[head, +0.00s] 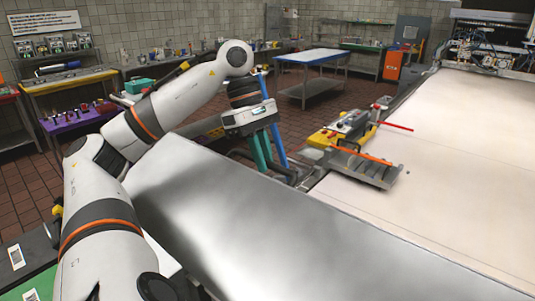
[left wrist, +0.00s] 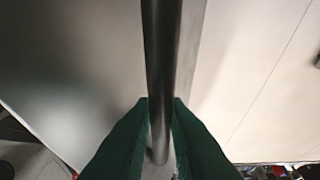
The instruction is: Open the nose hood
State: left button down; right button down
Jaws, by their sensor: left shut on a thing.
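A large, smooth grey metal panel (head: 270,220), which looks like the nose hood, slopes across the lower middle of the head view. My left gripper (head: 264,160) is at its far edge, with its teal fingers pointing down. In the left wrist view, the left gripper (left wrist: 162,105) is shut on a round metal bar (left wrist: 163,50) that runs between its green fingers. The grey panel (left wrist: 75,60) lies to the left of the bar there. How the bar joins the panel is hidden. My right gripper is not in view.
A long pale bed (head: 440,150) stretches to the right, with a yellow and grey tool unit (head: 350,130) at its near left edge. Brick-red floor (head: 300,115) is clear between.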

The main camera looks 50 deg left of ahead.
pick_arm(q)
jog(key=shift+w+f, duration=0.25)
jog(key=shift+w, duration=0.15)
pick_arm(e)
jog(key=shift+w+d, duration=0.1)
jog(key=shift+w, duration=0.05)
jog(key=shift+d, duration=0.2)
pick_arm(q)
jog(key=c, duration=1.6)
grip_release()
jog(key=shift+o, duration=1)
jog(key=shift+w+a, duration=0.15)
jog(key=shift+w, duration=0.1)
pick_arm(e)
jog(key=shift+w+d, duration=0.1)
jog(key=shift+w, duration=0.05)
pick_arm(q)
jog(key=shift+a+r, duration=0.1)
jog(key=shift+r, duration=0.05)
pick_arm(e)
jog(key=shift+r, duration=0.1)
